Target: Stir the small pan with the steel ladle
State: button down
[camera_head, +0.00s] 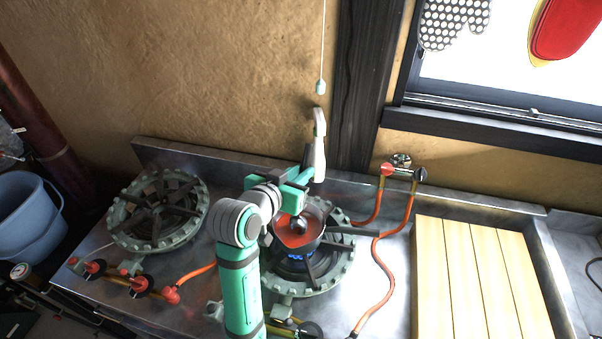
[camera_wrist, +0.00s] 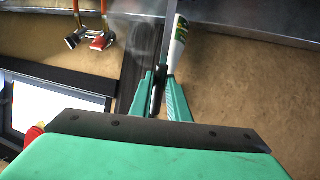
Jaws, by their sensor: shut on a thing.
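The small pan (camera_head: 289,240) sits on the right-hand burner, with orange-red contents inside and its dark handle pointing right. The steel ladle (camera_head: 300,224) has its dark, shiny bowl down in the pan, at the contents. My gripper (camera_head: 301,176) is above and behind the pan. In the wrist view my gripper (camera_wrist: 162,92) is shut on the ladle's handle (camera_wrist: 158,98), which stands between the two green fingers. Part of the handle is hidden by my gripper and arm in the head view.
A blue flame (camera_head: 296,256) burns under the pan on the burner (camera_head: 337,273). An empty burner (camera_head: 126,233) is at left. A wooden board (camera_head: 470,270) lies right. Orange hoses (camera_head: 384,265) run between. A white-and-green bottle-like object (camera_head: 318,155) is close behind my gripper.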

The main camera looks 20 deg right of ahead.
jog(key=shift+w+d+r, duration=0.25)
jog(key=shift+w+r, duration=0.15)
jog(key=shift+r, duration=0.75)
jog(key=shift+w+d+r, duration=0.3)
jog(key=shift+w+r, duration=0.05)
jog(key=shift+r, duration=0.75)
jog(key=shift+w+d+r, duration=0.25)
jog(key=shift+w+r, duration=0.15)
jog(key=shift+r, duration=0.75)
jog(key=shift+r, duration=2.5)
